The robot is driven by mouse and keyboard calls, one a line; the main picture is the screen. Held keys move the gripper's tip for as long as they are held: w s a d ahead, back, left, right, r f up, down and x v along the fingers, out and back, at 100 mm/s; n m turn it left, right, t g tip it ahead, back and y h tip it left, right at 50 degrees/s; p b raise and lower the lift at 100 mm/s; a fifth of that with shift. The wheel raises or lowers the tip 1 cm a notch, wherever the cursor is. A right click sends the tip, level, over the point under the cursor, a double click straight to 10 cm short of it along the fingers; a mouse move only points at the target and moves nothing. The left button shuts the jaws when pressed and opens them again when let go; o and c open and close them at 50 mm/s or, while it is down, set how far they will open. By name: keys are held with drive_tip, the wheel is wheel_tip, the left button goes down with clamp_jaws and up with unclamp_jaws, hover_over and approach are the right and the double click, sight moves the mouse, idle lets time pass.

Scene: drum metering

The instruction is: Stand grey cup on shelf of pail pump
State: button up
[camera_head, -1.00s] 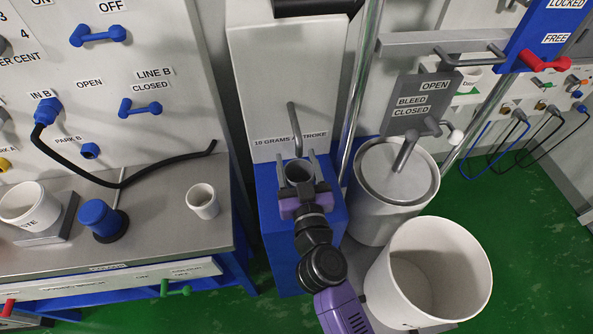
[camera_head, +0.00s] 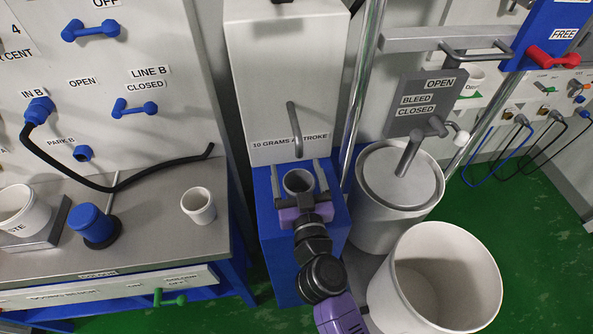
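The grey cup (camera_head: 298,182) stands upright at the blue front of the pail pump (camera_head: 277,85), below its bent grey spout. Its open mouth faces up and looks empty, but its base is hidden by my gripper, so its contact with the shelf is not visible. My gripper (camera_head: 299,180) reaches in from below in the picture, with one finger on each side of the cup. The fingers look slightly apart from its wall, so the gripper appears open around it.
A lidded white drum (camera_head: 400,175) and an open white pail (camera_head: 440,275) stand to the right. A metal pole (camera_head: 357,105) rises close beside the pump.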

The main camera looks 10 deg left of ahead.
drive_tip(key=shift+s+r, duration=0.15)
drive_tip(key=shift+s, duration=0.05)
drive_tip(key=p+v, duration=0.1)
drive_tip(key=v, duration=1)
drive_tip(key=shift+s, duration=0.3)
drive_tip(key=shift+d, duration=0.15)
drive_tip(key=s+d+r+m+g+h, duration=0.1)
drive_tip(key=s+d+r+h, duration=0.1)
drive_tip(key=s+d, duration=0.8)
drive_tip(key=s+d+r+m+g+h, duration=0.1)
drive_tip(key=s+d+r+m+h, duration=0.1)
drive_tip(key=s+d, duration=0.9)
drive_tip(key=s+r+h, duration=0.1)
drive_tip(key=s, duration=0.7)
drive_tip(key=shift+r+g, duration=0.25)
drive_tip(key=shift+g, duration=0.05)
